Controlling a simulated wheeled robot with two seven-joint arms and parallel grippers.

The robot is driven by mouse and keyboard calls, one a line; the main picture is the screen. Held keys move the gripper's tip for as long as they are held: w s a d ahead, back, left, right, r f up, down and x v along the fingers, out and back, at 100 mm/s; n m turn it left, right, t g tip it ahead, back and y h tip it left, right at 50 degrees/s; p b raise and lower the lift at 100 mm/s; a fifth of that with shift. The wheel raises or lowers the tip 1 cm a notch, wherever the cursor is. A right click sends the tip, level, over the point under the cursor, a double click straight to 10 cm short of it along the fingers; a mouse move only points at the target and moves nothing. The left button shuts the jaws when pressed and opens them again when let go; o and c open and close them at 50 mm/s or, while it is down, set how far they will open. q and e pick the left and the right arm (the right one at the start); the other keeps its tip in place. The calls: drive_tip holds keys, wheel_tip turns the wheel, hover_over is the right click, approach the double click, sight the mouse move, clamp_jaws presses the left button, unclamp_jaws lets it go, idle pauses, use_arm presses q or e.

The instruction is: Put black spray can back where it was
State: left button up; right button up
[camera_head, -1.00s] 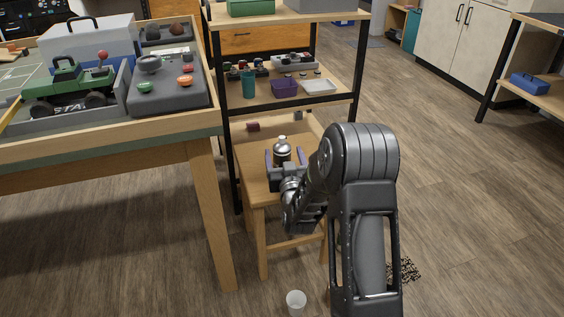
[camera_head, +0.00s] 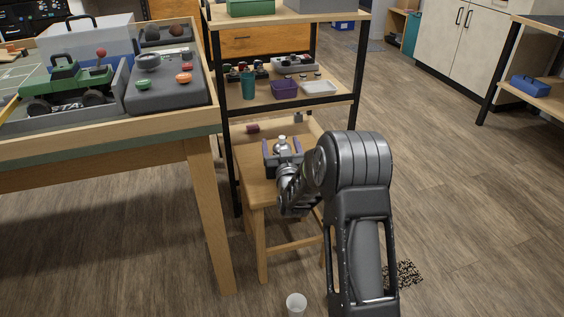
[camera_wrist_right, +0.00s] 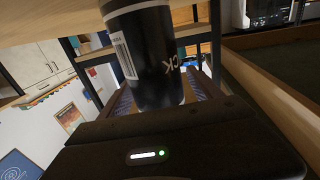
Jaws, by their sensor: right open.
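The black spray can (camera_head: 283,142) shows its silver top above my right gripper in the head view, over the wooden stool (camera_head: 257,190). In the right wrist view the can's black body (camera_wrist_right: 150,70) has a white barcode label and stands between the two finger pads. My right gripper (camera_head: 283,152) is open around the can; whether a pad touches it, I cannot tell. The gripper hides the can's base in the head view, so its contact with the seat is not visible. My left gripper is not in view.
A shelf rack (camera_head: 305,100) with a teal cup (camera_head: 248,84), purple bin (camera_head: 285,89) and white tray (camera_head: 319,87) stands behind the stool. A workbench (camera_head: 110,140) with a green crawler (camera_head: 66,82) is on the left. A white cup (camera_head: 296,304) is on the floor. A dark red cylinder (camera_head: 253,128) lies behind the can.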

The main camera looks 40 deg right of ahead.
drive_tip(key=shift+c, duration=0.2)
clamp_jaws()
idle(0.6)
drive_tip(key=shift+r, duration=0.2)
wheel_tip(320, 180, up, 10)
drive_tip(key=p, duration=0.4)
drive_tip(key=shift+f, duration=0.15)
idle(0.4)
